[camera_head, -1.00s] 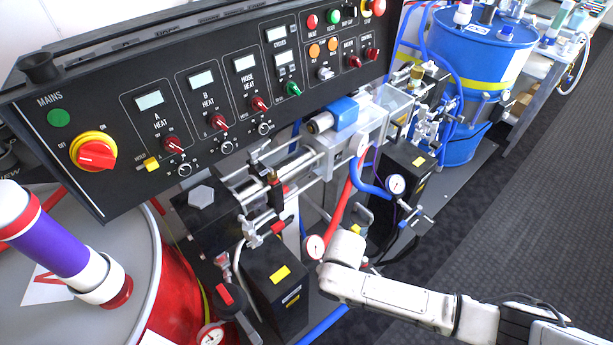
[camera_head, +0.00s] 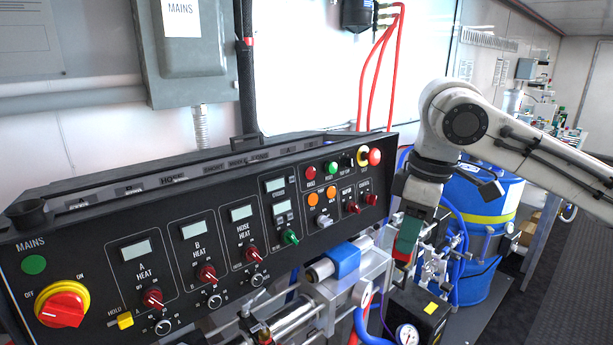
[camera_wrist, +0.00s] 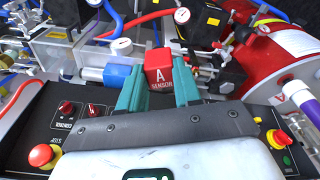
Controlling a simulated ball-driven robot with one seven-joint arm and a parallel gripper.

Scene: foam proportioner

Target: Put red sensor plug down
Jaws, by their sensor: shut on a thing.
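The red sensor plug (camera_wrist: 158,70), a red block marked "A SENSOR" in white, sits between the two teal fingers of my gripper (camera_wrist: 158,92) in the wrist view. My gripper is shut on it. In the head view my gripper (camera_head: 405,246) points down just right of the control panel's right end, beside the pump assembly. Only a little red shows at its fingertips there, and the plug is mostly hidden.
The black control panel (camera_head: 150,240) with knobs and displays fills the left and middle. A blue drum (camera_head: 478,225) stands behind at right. A red drum (camera_wrist: 265,62) shows in the wrist view. Dark floor (camera_head: 560,265) is clear at far right.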

